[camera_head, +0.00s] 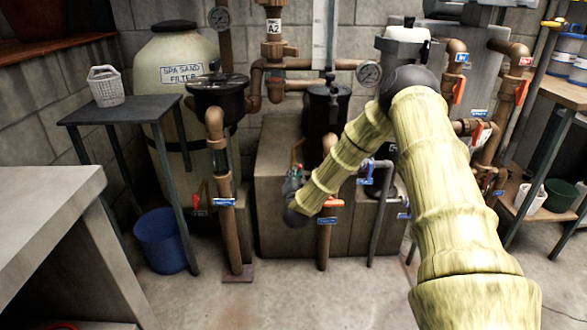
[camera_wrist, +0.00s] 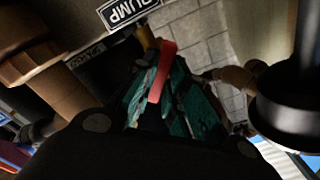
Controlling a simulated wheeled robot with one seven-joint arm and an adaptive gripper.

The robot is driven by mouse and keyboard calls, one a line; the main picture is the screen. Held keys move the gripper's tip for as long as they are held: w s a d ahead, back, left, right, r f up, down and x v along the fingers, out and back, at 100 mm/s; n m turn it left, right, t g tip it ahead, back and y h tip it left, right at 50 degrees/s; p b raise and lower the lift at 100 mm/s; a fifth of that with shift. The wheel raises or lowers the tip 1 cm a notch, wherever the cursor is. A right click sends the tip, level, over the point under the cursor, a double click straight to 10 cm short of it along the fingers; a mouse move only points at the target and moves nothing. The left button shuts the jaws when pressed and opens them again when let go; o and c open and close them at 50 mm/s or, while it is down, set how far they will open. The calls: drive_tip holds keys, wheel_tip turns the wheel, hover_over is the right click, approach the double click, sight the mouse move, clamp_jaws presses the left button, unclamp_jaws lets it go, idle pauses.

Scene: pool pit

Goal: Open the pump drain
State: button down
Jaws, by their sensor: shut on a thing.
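A red valve handle (camera_wrist: 161,72) shows in the wrist view, between the teal fingers of my gripper (camera_wrist: 160,98). The fingers are shut on it. Its base and valve body are hidden behind the fingers and dark pipework. A label reading "PUMP" (camera_wrist: 128,11) is at the top of the wrist view and is cut off by the frame edge. In the head view my gripper (camera_head: 295,172) is small, beside the dark pump pot, and my arm's wrist partly covers it. The handle is too small to make out clearly there.
A black lidded pot (camera_head: 217,92) and brown pipes stand left of my gripper. A grey block (camera_head: 272,225) is below. A blue bucket (camera_head: 161,240) is at left. The floor in front is clear.

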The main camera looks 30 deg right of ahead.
drive_tip(key=shift+s+f+n+p, duration=0.1)
drive_tip(key=shift+n+p, duration=1.3)
drive_tip(key=shift+n, duration=0.85)
drive_tip(key=shift+f+n+p, duration=0.1)
drive_tip(key=shift+n+p, duration=1.3)
drive_tip(key=shift+n, duration=0.85)
drive_tip(key=c, duration=1.4)
unclamp_jaws()
drive_tip(key=shift+r, duration=0.1)
drive_tip(key=shift+o, duration=0.2)
drive_tip(key=shift+a+r, duration=0.1)
drive_tip(key=p+v, duration=0.2)
drive_tip(key=v, duration=0.4)
drive_tip(key=shift+s, duration=0.35)
drive_tip(key=shift+a, duration=0.15)
